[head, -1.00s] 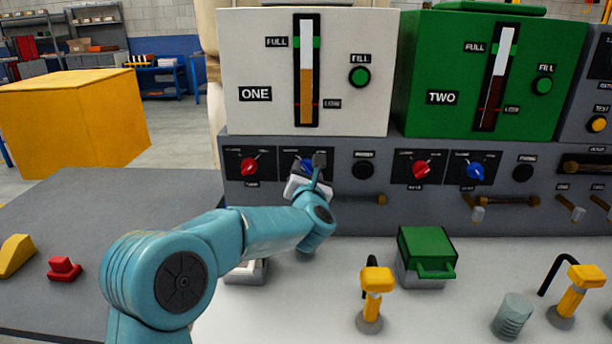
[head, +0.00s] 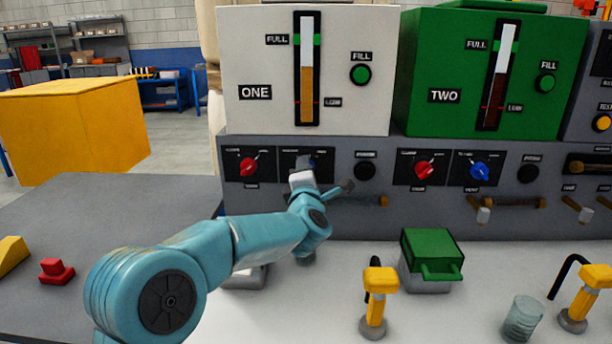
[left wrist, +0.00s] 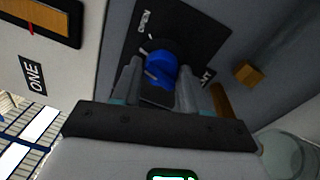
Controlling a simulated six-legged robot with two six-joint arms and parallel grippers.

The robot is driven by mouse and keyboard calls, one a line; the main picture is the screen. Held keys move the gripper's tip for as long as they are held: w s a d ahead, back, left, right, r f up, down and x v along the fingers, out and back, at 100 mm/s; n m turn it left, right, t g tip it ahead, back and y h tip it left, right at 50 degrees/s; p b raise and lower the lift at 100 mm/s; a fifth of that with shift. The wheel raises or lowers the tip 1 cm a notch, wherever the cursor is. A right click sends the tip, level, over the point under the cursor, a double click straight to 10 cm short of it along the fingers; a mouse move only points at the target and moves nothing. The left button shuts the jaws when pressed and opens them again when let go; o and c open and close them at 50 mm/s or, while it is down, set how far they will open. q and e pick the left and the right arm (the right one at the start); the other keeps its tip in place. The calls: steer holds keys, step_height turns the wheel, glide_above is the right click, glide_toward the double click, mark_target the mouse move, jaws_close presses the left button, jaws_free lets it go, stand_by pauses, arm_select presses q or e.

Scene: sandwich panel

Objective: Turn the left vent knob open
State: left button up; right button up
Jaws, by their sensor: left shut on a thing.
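The left vent knob is blue and shows clearly in the left wrist view (left wrist: 161,68), on a dark label plate (left wrist: 195,32) with the word OPEN at one end. In the head view my left gripper mostly hides it. My left gripper (left wrist: 160,85) has its two fingers on either side of the blue knob and is shut on it. In the head view the gripper (head: 305,168) is at the grey panel under the white box ONE. My right gripper is not in view.
A red knob (head: 249,167) sits just left of the blue one, and a black button (head: 364,170) to its right. Below are handles on the panel. A green-lidded box (head: 432,255) and yellow-topped taps (head: 380,281) stand on the light bench.

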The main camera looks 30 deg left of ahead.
arm_select(q)
steer(key=m, duration=0.3)
steer(key=shift+f+m, duration=0.15)
steer(key=shift+m, duration=0.25)
steer(key=shift+m+t+h, duration=0.3)
steer(key=shift+m+h, duration=0.2)
steer(key=shift+m, duration=0.9)
steer(key=shift+f+m+p, duration=0.1)
steer(key=shift+m+p, duration=0.2)
steer(key=o, duration=1)
steer(key=shift+a, duration=0.1)
steer(key=shift+r, duration=0.2)
steer(key=shift+s, duration=0.2)
steer(key=v, duration=1.6)
steer(key=shift+d+f+b, duration=0.15)
steer(key=shift+d+b, duration=0.1)
steer(key=shift+b, duration=0.15)
